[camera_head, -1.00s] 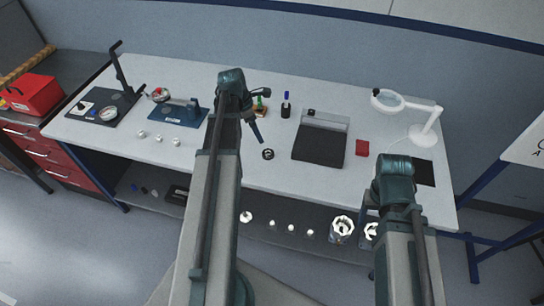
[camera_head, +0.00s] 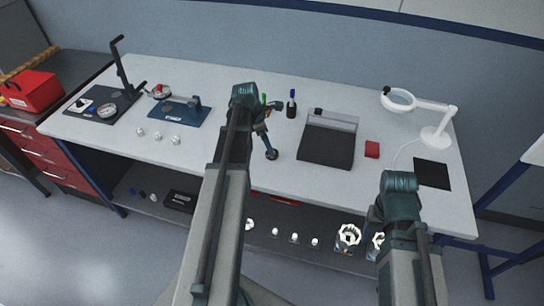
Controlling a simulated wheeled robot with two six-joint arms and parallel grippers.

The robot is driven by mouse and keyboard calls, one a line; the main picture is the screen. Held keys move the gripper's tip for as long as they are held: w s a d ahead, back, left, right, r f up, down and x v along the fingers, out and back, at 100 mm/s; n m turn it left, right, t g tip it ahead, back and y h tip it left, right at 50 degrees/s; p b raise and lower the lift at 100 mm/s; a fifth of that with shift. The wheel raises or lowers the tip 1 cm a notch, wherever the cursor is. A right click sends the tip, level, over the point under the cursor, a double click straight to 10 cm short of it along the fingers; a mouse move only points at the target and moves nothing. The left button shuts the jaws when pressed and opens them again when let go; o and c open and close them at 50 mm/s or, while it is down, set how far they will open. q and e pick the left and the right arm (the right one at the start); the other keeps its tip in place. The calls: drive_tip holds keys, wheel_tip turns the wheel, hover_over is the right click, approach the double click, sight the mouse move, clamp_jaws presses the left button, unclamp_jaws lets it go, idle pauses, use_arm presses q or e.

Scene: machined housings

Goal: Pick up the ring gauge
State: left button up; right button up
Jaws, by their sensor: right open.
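The ring gauge (camera_head: 271,155) is a small dark ring lying on the light bench top, left of the black granite-like plate. My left gripper (camera_head: 268,138) is over the bench with a dark finger reaching down to the ring gauge. The finger overlaps the ring's upper edge in this view; I cannot tell whether it touches. The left wrist hides part of this gripper, so its opening is unclear. My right gripper (camera_head: 371,217) is open near the bench's front edge, mostly hidden behind its own arm, far to the right of the ring.
A blue-based fixture (camera_head: 182,113) and dial stand (camera_head: 105,107) stand left. The shelf below holds metal parts.

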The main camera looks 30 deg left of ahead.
use_arm(q)
drive_tip(key=b+x, duration=0.4)
drive_tip(key=x, duration=0.1)
drive_tip(key=shift+d, duration=0.1)
drive_tip(key=shift+s, duration=0.1)
clamp_jaws()
idle(0.3)
